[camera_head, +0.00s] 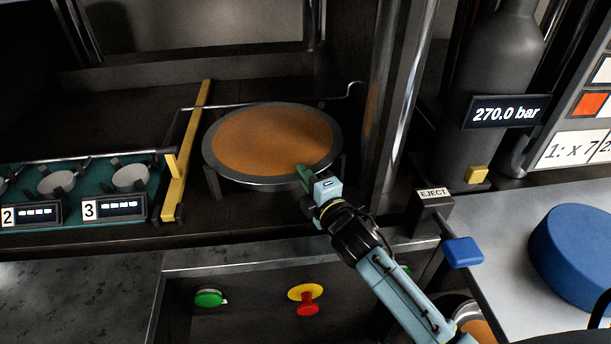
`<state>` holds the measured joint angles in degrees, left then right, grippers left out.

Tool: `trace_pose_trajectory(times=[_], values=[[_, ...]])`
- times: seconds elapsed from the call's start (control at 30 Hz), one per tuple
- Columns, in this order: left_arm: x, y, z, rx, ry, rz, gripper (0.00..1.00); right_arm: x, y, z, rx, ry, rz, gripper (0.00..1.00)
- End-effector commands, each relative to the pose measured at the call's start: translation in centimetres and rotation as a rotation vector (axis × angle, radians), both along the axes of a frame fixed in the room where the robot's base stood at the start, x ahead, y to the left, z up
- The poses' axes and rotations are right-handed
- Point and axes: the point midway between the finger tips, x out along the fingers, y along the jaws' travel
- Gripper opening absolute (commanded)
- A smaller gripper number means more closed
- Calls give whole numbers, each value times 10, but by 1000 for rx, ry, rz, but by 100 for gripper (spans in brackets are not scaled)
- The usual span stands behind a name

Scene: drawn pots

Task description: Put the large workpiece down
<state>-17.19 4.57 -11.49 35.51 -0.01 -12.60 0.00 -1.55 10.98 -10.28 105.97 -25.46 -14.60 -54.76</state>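The large workpiece looks to be the flat copper-brown disc (270,135), lying level within a grey ring (215,163) on short legs in the dark machine bay. My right gripper (306,176) reaches in from the lower right. Its green fingertip overlaps the near right edge of the disc and ring. A second finger is hidden, so I cannot tell whether it grips the disc or only lies over it. My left gripper is not in view.
A yellow bar (187,150) stands left of the ring, beside a teal panel (85,185) with small round cups. A shiny column (402,95) rises close on the right. Buttons (210,298), a blue EJECT lever (462,252) and a blue round block (578,255) are nearer.

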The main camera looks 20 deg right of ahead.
Motion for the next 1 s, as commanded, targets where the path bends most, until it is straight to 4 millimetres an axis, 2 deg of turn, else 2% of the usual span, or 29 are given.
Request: trace_pose_trajectory(times=[0.03,0.1,0.47,0.63,1.0], values=[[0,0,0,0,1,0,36,0,0,0,0,0,0,17],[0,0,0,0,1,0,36,0,0,0,0,0,0,25],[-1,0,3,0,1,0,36,-1,0,5,0,0,0,25],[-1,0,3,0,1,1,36,-25,-2,2,1,3,0,25],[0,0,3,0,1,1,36,-96,-8,2,1,3,-1,25]])
